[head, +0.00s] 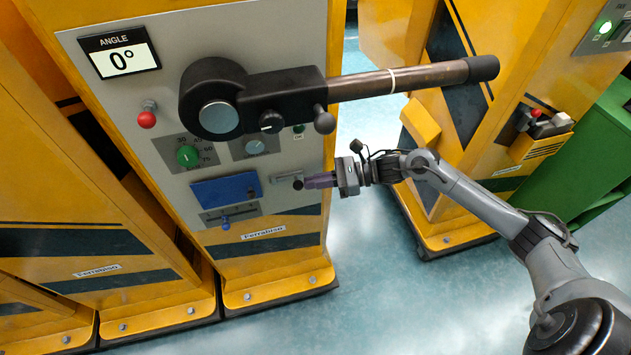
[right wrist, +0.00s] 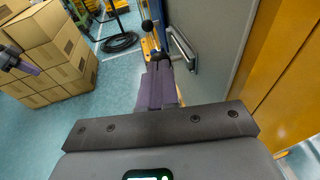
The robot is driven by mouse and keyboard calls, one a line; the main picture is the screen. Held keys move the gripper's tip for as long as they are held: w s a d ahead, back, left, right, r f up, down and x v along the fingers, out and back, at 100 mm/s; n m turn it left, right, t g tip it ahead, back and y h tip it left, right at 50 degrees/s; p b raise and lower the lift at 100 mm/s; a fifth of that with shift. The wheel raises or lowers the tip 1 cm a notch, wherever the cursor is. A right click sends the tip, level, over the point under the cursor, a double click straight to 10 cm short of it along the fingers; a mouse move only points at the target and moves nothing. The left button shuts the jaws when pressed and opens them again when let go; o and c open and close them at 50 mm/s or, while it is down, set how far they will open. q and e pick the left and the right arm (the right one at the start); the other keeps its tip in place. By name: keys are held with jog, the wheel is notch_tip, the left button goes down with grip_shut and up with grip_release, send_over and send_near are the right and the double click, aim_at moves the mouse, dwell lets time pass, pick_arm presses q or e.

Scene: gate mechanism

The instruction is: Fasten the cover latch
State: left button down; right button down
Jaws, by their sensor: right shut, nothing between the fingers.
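A blue cover (head: 225,190) lies flat against the grey control panel, with a small dark knob near its right end. Right of it, a short metal bar (head: 285,177) ends in a dark knob; it looks like the cover latch. In the right wrist view a metal bar (right wrist: 181,46) stands on the panel just beyond the fingers. My right gripper (head: 306,183) is shut and empty, its purple fingers pointing left at the dark knob. I cannot tell whether they touch it. A purple finger, apparently my left gripper's (right wrist: 28,67), shows at the wrist view's left edge.
A large black lever with a brown shaft (head: 410,80) juts right above my right gripper. A red knob (head: 147,119), a green dial (head: 187,156) and a blue slider knob (head: 225,223) are on the panel. Stacked cardboard boxes (right wrist: 50,50) stand left in the wrist view.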

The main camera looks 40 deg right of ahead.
aim_at(300, 186)
pick_arm(q)
jog(key=shift+a, duration=0.1)
